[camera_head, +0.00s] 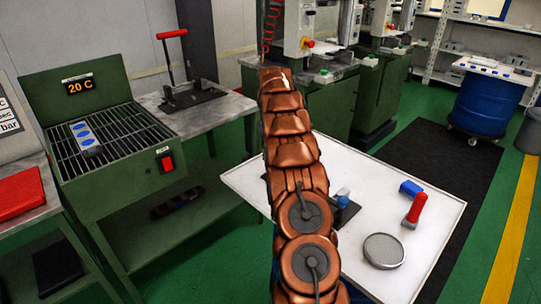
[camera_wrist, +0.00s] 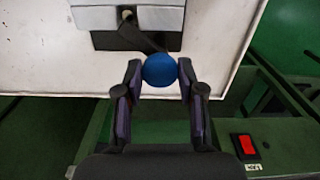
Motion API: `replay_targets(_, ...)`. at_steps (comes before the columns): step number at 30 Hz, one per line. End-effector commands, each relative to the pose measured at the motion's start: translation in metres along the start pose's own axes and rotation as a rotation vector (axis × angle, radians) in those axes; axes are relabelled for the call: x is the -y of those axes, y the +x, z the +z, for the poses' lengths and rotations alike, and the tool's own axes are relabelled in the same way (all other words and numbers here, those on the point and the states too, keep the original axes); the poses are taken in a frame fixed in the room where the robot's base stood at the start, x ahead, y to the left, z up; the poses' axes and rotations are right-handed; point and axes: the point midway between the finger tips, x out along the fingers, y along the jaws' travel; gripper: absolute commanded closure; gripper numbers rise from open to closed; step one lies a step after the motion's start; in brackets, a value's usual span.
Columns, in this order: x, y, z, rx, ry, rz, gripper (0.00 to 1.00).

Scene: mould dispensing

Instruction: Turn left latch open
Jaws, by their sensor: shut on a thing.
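A round blue knob (camera_wrist: 160,69) sits at the end of a dark latch lever (camera_wrist: 148,43) in the wrist view. The lever leads up to a pale metal block (camera_wrist: 100,17) on a dark base. My gripper (camera_wrist: 160,74) is shut on the blue knob, one finger on each side of it. In the head view my brown arm hides my gripper and most of the block. A blue part (camera_head: 343,196) and a bit of dark base show just right of the arm. I cannot tell whether this blue part is the held knob.
The white table (camera_head: 440,205) bears a round grey disc (camera_head: 383,251), a red-handled tool (camera_head: 414,208) and a blue piece (camera_head: 410,187). A green cooling station (camera_head: 100,65) with a grille stands left, with a red switch (camera_head: 166,161). A red-handled press (camera_head: 172,34) stands behind.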

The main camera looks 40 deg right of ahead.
Motion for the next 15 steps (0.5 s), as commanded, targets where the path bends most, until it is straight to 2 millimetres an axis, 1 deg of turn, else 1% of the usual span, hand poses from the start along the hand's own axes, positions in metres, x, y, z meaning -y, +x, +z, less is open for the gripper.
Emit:
replay_targets(9,0.0007,0.0012,0.0001,0.002,-0.300,-0.002,0.96)
replay_targets(15,0.0007,0.0008,0.0000,0.001,-0.470,-0.002,0.96)
